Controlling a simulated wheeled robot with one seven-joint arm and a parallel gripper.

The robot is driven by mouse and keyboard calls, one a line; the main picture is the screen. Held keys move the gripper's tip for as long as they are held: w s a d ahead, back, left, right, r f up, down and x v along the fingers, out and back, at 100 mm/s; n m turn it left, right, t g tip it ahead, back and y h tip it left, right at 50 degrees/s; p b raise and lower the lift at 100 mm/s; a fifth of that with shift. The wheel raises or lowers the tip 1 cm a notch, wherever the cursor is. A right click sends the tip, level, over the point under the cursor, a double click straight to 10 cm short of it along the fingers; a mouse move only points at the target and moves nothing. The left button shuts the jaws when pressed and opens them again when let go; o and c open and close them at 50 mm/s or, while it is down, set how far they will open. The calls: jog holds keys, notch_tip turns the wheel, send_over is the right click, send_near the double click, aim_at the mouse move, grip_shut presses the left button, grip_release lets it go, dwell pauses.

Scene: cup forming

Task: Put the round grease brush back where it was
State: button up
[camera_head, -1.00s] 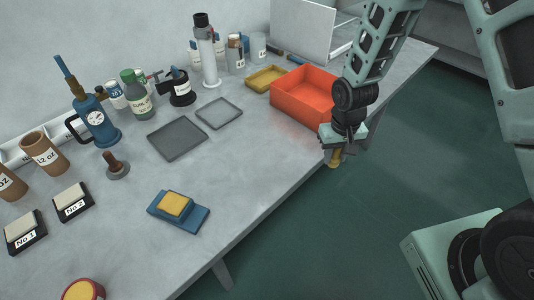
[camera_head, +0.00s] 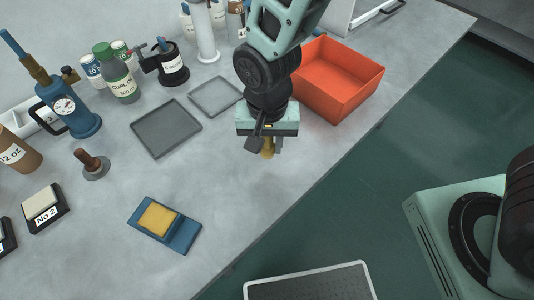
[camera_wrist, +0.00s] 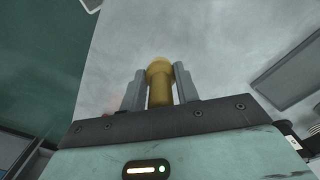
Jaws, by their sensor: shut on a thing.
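The round grease brush, of which a brass-yellow handle (camera_head: 267,148) shows, hangs below my gripper (camera_head: 265,147) in the head view. In the wrist view the brass-coloured brush (camera_wrist: 160,84) stands between the two grey fingers of my gripper (camera_wrist: 159,88), which are shut on it. Its far end is not clear in either view. The gripper is over the grey table (camera_head: 240,205), to the left of the orange-red bin; I cannot tell how high it is above the table.
The orange-red bin (camera_head: 345,95) stands right of the gripper. Two grey trays (camera_head: 165,130) lie to its left. A blue tray with a yellow block (camera_head: 158,219) and a brown-handled stamp (camera_head: 92,163) are further left. The tabletop below the gripper is clear.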

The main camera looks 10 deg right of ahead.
aim_at(267, 157)
jog(key=shift+f, duration=2.65)
jog(key=shift+f, duration=0.15)
jog(key=o, duration=1)
notch_tip(267, 157, up, 12)
jog(key=shift+r+b, duration=0.25)
jog(key=shift+b, duration=0.2)
jog(key=s+d+r+n, duration=0.2)
jog(key=s+n, duration=0.1)
jog(key=s+d+r+n, duration=0.3)
jog(key=s, duration=0.1)
jog(key=s+d+r+n, duration=0.2)
jog(key=s+d+n, duration=0.1)
jog(key=s, duration=0.1)
jog(key=shift+d+r+n+y, duration=0.1)
jog(key=shift+r+n+y, duration=0.05)
jog(key=shift+n+y, duration=0.2)
